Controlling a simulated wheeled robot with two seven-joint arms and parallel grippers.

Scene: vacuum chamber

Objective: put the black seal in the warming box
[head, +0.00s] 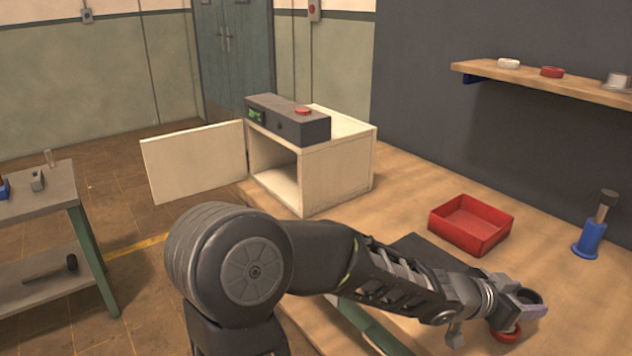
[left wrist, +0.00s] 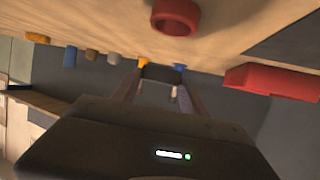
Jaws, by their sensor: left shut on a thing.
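The black seal (head: 533,294) is a dark ring held between the fingers of my left gripper (head: 522,303), above the right side of the workbench. In the left wrist view it shows as a dark piece (left wrist: 162,73) between the fingertips. The warming box (head: 340,172) is a pale box on the bench, with a dark control unit on top. Its door (head: 195,161) is swung wide open to the left, and the part of the inside that shows looks empty. My left gripper is well to the right of the box. My right gripper is not in view.
A red ring (head: 506,334) lies on the bench below my left gripper. A red tray (head: 470,224) and a blue tool with a dark top (head: 590,238) stand behind it. A shelf (head: 560,84) with rings is on the wall.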

